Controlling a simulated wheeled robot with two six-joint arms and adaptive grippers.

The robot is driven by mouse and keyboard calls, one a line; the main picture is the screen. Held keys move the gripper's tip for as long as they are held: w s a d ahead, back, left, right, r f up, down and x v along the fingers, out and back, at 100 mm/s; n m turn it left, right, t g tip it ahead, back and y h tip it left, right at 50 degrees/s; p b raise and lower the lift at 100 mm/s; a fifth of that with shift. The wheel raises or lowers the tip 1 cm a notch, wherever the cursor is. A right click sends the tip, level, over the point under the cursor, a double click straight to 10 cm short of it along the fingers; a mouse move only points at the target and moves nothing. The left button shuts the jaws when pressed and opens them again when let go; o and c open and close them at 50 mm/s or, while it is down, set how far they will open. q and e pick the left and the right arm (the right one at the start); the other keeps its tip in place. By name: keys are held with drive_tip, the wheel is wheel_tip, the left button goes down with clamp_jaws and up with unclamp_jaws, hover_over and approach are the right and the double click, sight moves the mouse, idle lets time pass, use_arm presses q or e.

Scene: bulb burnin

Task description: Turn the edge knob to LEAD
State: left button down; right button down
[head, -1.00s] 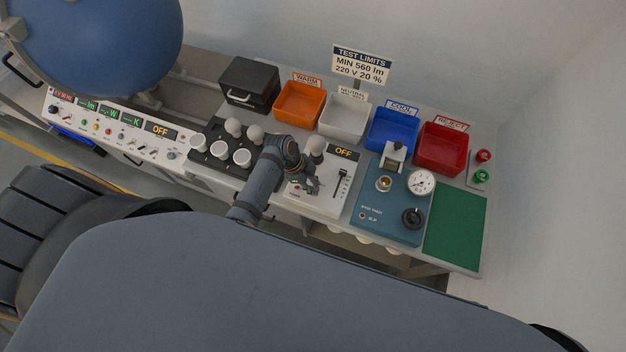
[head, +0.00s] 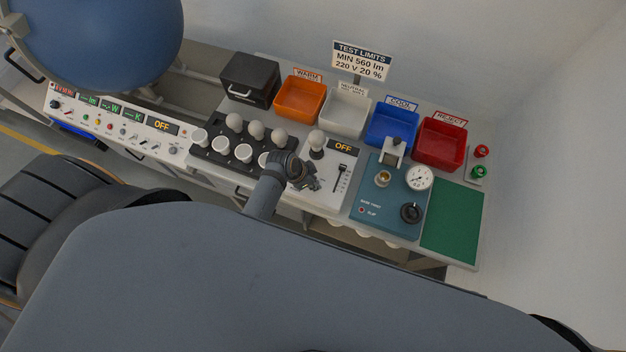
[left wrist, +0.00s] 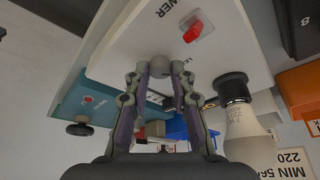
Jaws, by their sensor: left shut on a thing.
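The white dimmer panel (head: 327,190) stands mid-bench, with a bulb (head: 317,140), an OFF display and a slider. My left gripper (head: 312,184) is low over its front left part and hides the controls there. In the left wrist view the panel (left wrist: 135,45) shows a red rocker switch (left wrist: 192,32) and a small round grey knob (left wrist: 160,66) near its edge. The left gripper (left wrist: 160,72) is shut on this knob, one fingertip on each side. The knob's pointer and its LEAD mark cannot be made out. My right gripper is not in view.
A black tray (head: 207,157) with several bulbs lies left of the panel. A blue-green test box (head: 385,215) with gauge and black knob is close on the right. Orange (head: 299,98), white, blue and red bins (head: 440,145) stand behind. A green mat (head: 453,222) is clear.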

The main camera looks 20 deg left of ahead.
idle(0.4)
use_arm(q)
drive_tip(key=c, duration=1.1)
unclamp_jaws()
drive_tip(key=shift+c, duration=0.2)
drive_tip(key=v, duration=1.2)
